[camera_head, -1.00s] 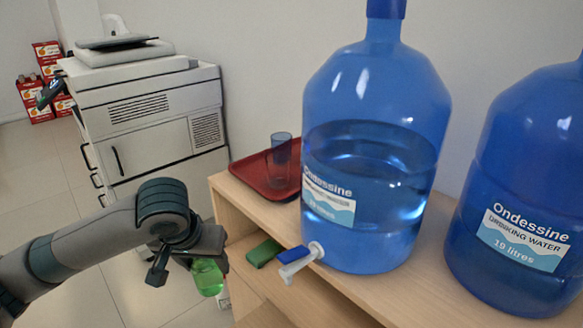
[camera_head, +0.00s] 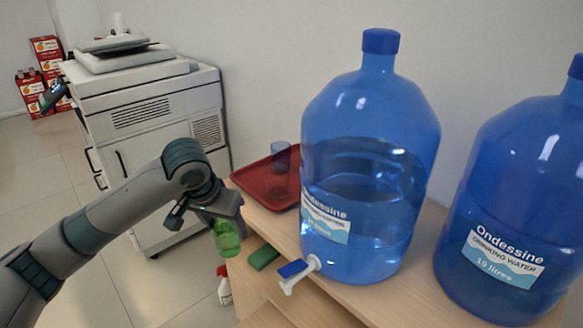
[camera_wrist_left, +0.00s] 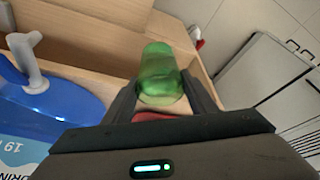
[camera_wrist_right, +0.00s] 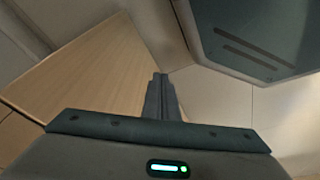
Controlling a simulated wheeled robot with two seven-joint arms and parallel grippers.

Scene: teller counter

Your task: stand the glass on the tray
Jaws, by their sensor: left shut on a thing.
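A green see-through glass (camera_head: 227,237) is held in my left gripper (camera_head: 216,217), below the hand and in front of the counter's left end. In the left wrist view the glass (camera_wrist_left: 160,76) sits between the two fingers of my left gripper (camera_wrist_left: 165,98). The red tray (camera_head: 253,182) lies on the wooden counter behind the big water bottle, beyond my left gripper. A bluish clear glass (camera_head: 281,157) stands on the tray. My right gripper (camera_wrist_right: 160,95) shows only in its wrist view, with its fingers together and nothing between them.
Two large blue water bottles (camera_head: 370,170) (camera_head: 515,200) stand on the counter (camera_head: 405,290); the nearer one to the tray has a tap (camera_head: 298,273) sticking out. A green block (camera_head: 264,257) lies on the lower shelf. A white-and-red bottle (camera_head: 224,287) is below. A copier (camera_head: 150,130) stands behind.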

